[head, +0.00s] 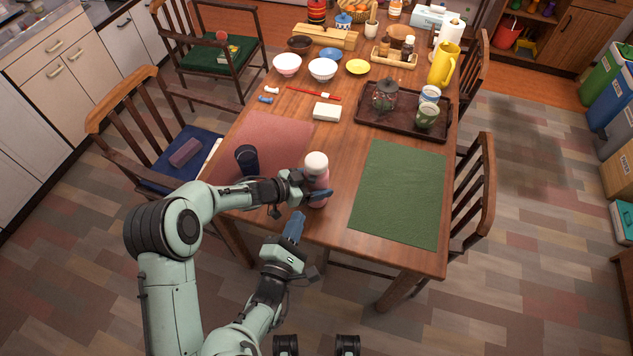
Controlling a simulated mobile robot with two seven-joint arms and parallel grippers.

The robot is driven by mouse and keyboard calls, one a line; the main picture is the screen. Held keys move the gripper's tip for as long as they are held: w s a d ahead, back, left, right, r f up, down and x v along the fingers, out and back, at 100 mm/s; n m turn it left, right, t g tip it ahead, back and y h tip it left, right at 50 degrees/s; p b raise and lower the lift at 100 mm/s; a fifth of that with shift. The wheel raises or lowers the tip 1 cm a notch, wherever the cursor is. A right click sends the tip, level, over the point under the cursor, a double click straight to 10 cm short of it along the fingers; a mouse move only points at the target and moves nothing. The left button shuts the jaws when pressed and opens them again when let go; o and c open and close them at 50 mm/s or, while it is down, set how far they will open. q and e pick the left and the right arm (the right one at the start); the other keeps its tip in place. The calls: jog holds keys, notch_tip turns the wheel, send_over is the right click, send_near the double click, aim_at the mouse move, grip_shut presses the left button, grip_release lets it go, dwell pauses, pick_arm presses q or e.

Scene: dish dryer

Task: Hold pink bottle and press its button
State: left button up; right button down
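The pink bottle (319,181) with a white top (316,161) stands upright near the table's front edge, between the two placemats. My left gripper (314,192) reaches it from the left. Its fingers are around the bottle's middle and appear shut on it, hiding part of the pink body. My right gripper (293,228) is below and to the left of the bottle in the picture, in front of the table edge. Its blue-grey fingers point up, look pressed together and hold nothing. They are apart from the bottle. The button cannot be made out at this size.
A dark blue cup (247,160) stands on the pink placemat (267,138), close to my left forearm. The green placemat (398,193) to the right is bare. A brown tray (365,122) with a glass pot and cups lies behind. Chairs flank the table (331,228).

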aim_at(312, 179)
jog(key=w+d+m+g+y, duration=0.2)
jog(key=w+m+y, duration=0.4)
jog(key=y, duration=0.7)
jog(key=shift+w+d+m+y, duration=0.3)
jog(key=shift+w+d, duration=0.4)
jog(key=shift+w, duration=0.25)
jog(key=shift+w+r, duration=0.1)
dwell(1.7)
